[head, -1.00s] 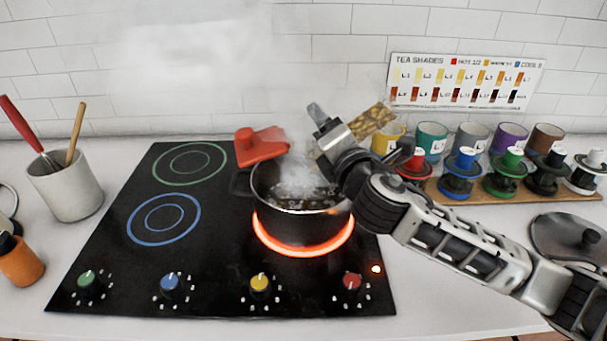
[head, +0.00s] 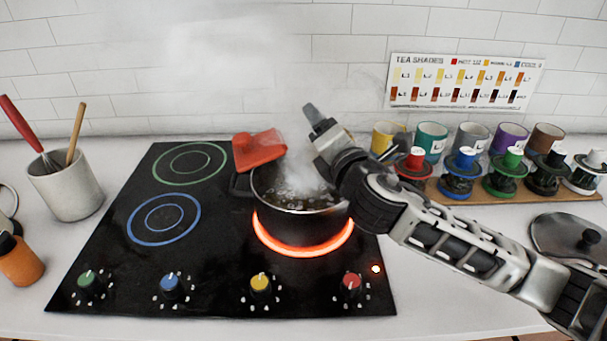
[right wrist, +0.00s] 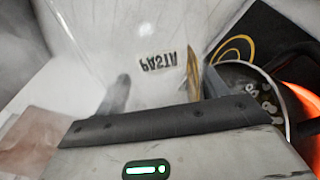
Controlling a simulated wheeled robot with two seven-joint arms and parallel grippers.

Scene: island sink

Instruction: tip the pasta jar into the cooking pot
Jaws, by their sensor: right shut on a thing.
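My right gripper (head: 318,120) is above the back right rim of the dark pot (head: 290,229). It is shut on the pasta jar (right wrist: 135,35), a clear jar with its PASTA label upside down in the right wrist view. The jar's glass is hard to make out in the head view, and its mouth cannot be seen clearly. A brownish strip shows beside the label, with the pot (right wrist: 245,75) just right of it. Pieces float in the pot's bubbling dark liquid; steam blurs them. My left gripper is not in view.
The burner under the pot glows red. An orange-red object (head: 258,151) sits at the pot's back left. Several mugs and coloured canisters (head: 463,172) stand to the right. A utensil crock (head: 68,190) stands far left. The left burners are clear.

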